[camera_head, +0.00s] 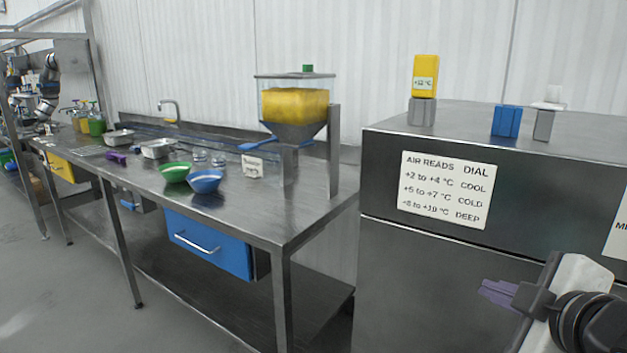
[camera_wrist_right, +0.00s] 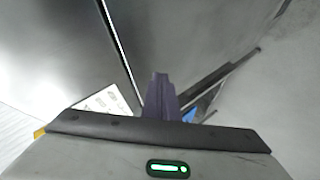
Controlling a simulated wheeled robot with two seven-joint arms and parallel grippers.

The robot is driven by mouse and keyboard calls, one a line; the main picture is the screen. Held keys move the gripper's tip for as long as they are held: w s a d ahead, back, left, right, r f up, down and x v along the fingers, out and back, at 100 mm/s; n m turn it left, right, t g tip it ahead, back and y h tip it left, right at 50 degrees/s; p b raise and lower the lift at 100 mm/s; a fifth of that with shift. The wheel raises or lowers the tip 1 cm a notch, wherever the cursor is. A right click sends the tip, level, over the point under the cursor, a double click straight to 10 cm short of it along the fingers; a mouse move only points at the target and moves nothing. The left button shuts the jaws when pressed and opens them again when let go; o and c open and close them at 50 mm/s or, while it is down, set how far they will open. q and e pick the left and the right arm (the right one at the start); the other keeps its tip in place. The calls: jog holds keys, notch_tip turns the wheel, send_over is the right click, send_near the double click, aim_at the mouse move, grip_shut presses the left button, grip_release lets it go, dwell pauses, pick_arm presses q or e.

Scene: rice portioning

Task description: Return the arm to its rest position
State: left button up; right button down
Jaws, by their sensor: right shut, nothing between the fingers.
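My right gripper (camera_head: 497,292) comes in at the lower right of the head view, in front of the dark lower face of the steel cabinet. Its purple fingers are shut with nothing between them. In the right wrist view the purple fingers (camera_wrist_right: 160,97) show together at the middle, apart from the cabinet. My left gripper does not show in either view.
The steel cabinet (camera_head: 545,200) with a dial label (camera_head: 445,189) fills the right. On it stand a yellow block (camera_head: 425,77) and a blue block (camera_head: 507,121). The floor at lower left is clear.

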jog(key=s+a+f+m+g, duration=0.2)
jog(key=s+f, duration=0.2)
jog(key=f, duration=0.5)
jog(key=s+a+f+m+g, duration=0.1)
jog(key=s+f+m+g, duration=0.15)
jog(key=f, duration=0.55)
jog(key=s+a+f+m+g, duration=0.2)
jog(key=s+f+m+g, duration=0.25)
jog(key=s+f, duration=1)
jog(key=w+a+f+t+y, duration=0.2)
jog(key=a+f+t, duration=0.3)
jog(key=f, duration=0.5)
jog(key=shift+a+f+y, duration=0.15)
jog(key=shift+a+y, duration=0.35)
jog(key=shift+a, duration=0.15)
